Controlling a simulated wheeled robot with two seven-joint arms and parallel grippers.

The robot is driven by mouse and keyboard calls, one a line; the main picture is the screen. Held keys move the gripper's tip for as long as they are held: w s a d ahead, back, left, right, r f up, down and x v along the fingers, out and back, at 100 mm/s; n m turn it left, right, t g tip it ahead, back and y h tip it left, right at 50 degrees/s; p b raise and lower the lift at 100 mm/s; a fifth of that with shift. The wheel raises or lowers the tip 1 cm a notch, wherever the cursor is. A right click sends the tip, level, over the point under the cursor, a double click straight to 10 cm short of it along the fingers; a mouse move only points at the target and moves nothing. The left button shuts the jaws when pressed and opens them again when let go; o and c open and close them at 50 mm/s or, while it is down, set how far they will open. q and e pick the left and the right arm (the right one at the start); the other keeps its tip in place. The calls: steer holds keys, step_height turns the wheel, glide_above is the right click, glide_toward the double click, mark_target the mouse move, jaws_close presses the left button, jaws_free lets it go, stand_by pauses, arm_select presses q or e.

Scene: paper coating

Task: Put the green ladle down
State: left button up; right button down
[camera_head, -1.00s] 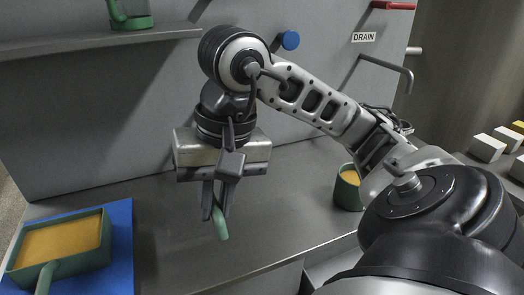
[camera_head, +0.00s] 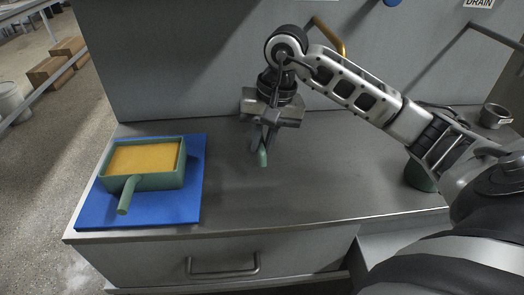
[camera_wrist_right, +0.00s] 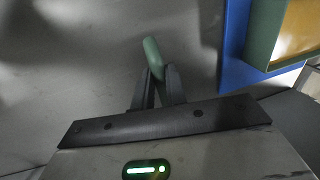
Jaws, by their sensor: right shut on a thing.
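My right gripper (camera_head: 262,142) is over the middle of the grey counter, fingers pointing down. It is shut on the green ladle (camera_head: 263,159), of which only a short green handle end shows below the fingertips. In the right wrist view the green handle (camera_wrist_right: 153,56) sticks out from between the right gripper's fingers (camera_wrist_right: 158,78). The rest of the ladle is hidden, and I cannot tell whether it touches the counter. My left gripper is not in view.
A green rectangular pan (camera_head: 144,180) with orange-yellow content sits on a blue mat (camera_head: 190,212) at the counter's left. A green pot (camera_head: 418,176) stands at the right, partly behind my arm. The counter (camera_head: 300,190) between them is clear. A drawer handle (camera_head: 223,272) is below.

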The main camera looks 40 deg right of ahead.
steer(key=f, duration=0.3)
steer(key=shift+w+d+f, duration=0.1)
steer(key=shift+w+f, duration=0.1)
steer(key=shift+f, duration=0.15)
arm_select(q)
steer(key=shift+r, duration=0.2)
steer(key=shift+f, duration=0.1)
arm_select(e)
steer(key=shift+f, duration=0.25)
steer(key=c, duration=1.4)
jaws_free()
steer(key=shift+r, duration=0.1)
steer(key=shift+c, duration=0.2)
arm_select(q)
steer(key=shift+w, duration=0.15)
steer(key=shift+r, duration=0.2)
